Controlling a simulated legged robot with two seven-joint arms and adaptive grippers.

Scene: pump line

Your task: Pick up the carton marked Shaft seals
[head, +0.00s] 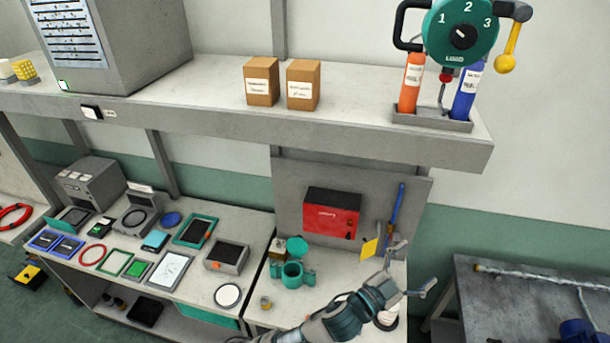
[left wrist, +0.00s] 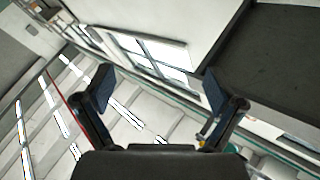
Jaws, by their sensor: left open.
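Two brown cartons stand upright side by side on the high grey shelf, a left carton (head: 262,81) and a right carton (head: 303,85). Each has a white label, but the print is too small for me to tell which one reads Shaft seals. My left gripper (head: 411,268) is open and empty, below the shelf and to the right of the cartons, near the lower bench. Its two spread fingers also show in the left wrist view (left wrist: 158,90), with nothing between them and no carton in sight. My right gripper is not in view.
The shelf (head: 350,110) has free room around the cartons; its front edge overhangs the lower bench. A green-headed device (head: 460,32) with orange and blue cylinders stands at its right end, a grey cabinet (head: 115,40) at left. A red box (head: 331,213) is below.

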